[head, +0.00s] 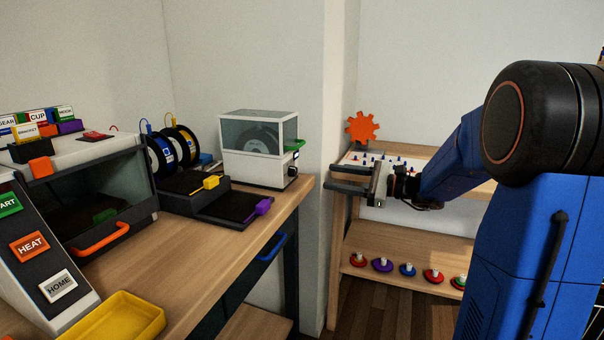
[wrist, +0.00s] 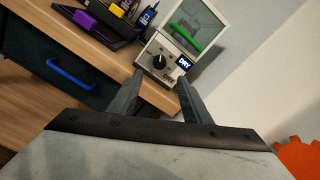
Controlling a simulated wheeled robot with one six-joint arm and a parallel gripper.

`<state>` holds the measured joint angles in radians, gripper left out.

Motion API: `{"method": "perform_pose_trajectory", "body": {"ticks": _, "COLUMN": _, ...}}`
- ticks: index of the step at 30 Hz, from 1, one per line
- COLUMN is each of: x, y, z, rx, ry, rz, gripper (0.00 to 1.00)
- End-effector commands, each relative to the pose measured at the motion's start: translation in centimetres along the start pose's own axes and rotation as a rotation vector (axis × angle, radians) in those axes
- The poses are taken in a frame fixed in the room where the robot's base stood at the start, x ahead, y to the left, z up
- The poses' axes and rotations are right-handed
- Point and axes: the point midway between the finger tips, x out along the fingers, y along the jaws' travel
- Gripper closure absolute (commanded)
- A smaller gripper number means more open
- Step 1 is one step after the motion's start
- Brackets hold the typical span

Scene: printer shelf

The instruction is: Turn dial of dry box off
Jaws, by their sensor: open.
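The dry box (head: 258,150) is a white box with a clear upper part and a dark spool inside, at the far right end of the wooden bench. Its front shows in the wrist view, with a green handle (wrist: 185,38), a black dial (wrist: 160,62) and a "DRY" label. The dial has a white pointer mark; which setting it marks is too small to tell. My gripper (head: 335,188) is open and empty, to the right of the dry box. In the wrist view its two fingers (wrist: 160,76) reach toward the dial and stay apart from it.
The wooden bench (head: 205,248) holds a printer (head: 75,195) with an orange handle, two spools, dark trays with yellow and purple clips, and a yellow tray (head: 115,318). A wall corner and a lower shelf (head: 405,250) with several coloured discs stand behind my arm.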

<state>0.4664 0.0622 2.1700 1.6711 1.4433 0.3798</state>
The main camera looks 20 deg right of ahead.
Motion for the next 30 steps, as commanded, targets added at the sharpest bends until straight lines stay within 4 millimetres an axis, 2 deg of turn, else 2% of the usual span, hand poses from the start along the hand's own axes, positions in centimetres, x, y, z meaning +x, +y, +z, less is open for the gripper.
{"method": "perform_pose_trajectory", "body": {"ticks": 3, "x": 2.0, "y": 0.1, "z": 0.0, "rx": 0.000, "ry": -0.002, "rz": 0.003, "gripper": 0.56}}
{"method": "perform_pose_trajectory", "body": {"ticks": 18, "x": 9.3, "y": 0.1, "z": 0.0, "rx": 0.000, "ry": -0.001, "rz": 0.002, "gripper": 0.56}}
{"method": "perform_pose_trajectory", "body": {"ticks": 24, "x": 10.8, "y": 0.0, "z": 0.0, "rx": -0.001, "ry": 0.000, "rz": 0.001, "gripper": 0.56}}
{"method": "perform_pose_trajectory", "body": {"ticks": 30, "x": 11.1, "y": 0.0, "z": 0.0, "rx": -0.001, "ry": 0.000, "rz": 0.000, "gripper": 0.56}}
